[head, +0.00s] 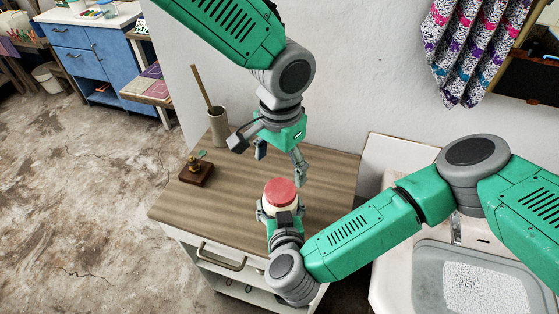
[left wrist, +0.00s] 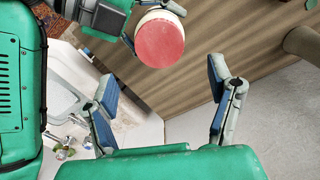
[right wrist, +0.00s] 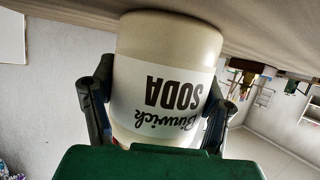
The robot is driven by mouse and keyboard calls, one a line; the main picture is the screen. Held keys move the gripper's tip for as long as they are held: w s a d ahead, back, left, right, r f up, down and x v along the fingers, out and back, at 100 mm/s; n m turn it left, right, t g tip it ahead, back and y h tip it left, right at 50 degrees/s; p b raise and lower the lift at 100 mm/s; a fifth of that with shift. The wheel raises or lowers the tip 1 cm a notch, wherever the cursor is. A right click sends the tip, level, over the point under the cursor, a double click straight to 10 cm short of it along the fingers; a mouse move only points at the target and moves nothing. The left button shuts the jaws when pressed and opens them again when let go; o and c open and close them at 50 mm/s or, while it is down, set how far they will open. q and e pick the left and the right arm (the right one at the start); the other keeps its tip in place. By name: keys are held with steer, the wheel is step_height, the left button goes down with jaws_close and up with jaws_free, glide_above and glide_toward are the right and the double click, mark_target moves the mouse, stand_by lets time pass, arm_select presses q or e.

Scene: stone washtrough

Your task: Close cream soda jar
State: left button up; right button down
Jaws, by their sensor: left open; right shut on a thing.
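The cream soda jar (head: 280,207) stands on the wooden counter top, a cream body with a red lid (head: 280,191) on it. Its label with "SODA" shows upside down in the right wrist view (right wrist: 165,100). My right gripper (head: 278,214) is shut on the jar's body, a finger on each side. My left gripper (head: 280,160) is open and empty, above and behind the jar, fingers pointing down. In the left wrist view the red lid (left wrist: 160,43) lies beyond the open fingers, apart from them. Whether the lid is fully seated I cannot tell.
The wooden counter (head: 190,215) also bears a grey crock (head: 218,128) with a wooden stick and a small dark wooden block (head: 196,172) with a brass piece. A sink (head: 470,270) stands at the right. The counter's left front is clear.

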mark_target(280, 190)
arm_select(q)
steer(key=shift+f, duration=0.1)
steer(key=shift+f, duration=3.9)
steer(key=c, duration=1.2)
steer(key=o, duration=1.3)
steer(key=shift+o, duration=0.2)
step_height(280, 190, up, 12)
steer(key=shift+a, duration=0.15)
